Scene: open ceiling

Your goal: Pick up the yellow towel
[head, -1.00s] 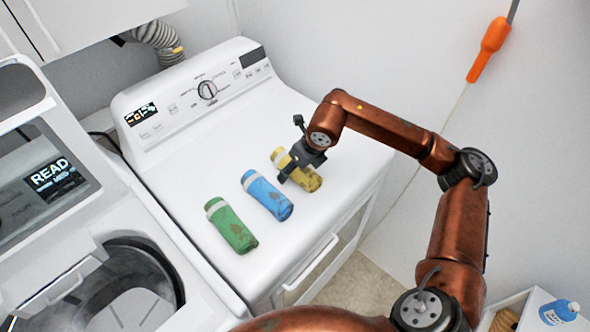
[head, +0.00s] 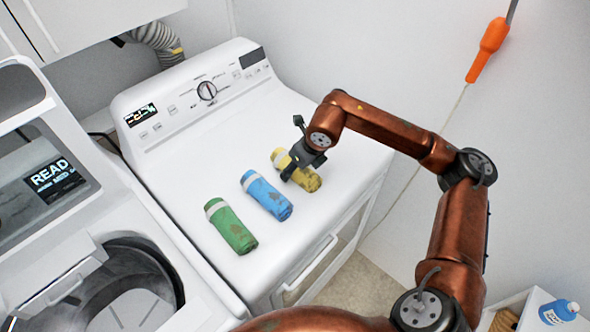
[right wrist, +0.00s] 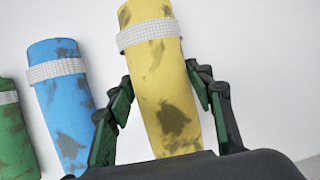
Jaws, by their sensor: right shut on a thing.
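The yellow towel (head: 310,182) is rolled up, with dark patches and a white band, and lies on top of the white dryer (head: 190,190). It also shows in the right wrist view (right wrist: 165,90), between my fingers. My right gripper (head: 302,162) is over the towel's middle and hides part of it in the head view. In the right wrist view the right gripper (right wrist: 163,100) is shut on the towel, one finger on each side. The towel appears to rest on the dryer top; I cannot tell any gap beneath it. My left gripper is not in view.
A blue rolled towel (head: 266,196) lies left of the yellow one, and a green rolled towel (head: 231,228) lies further left. An open washer (head: 180,250) stands left of the dryer. The dryer's control panel (head: 200,92) rises at the back. A blue bottle (head: 558,312) is at lower right.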

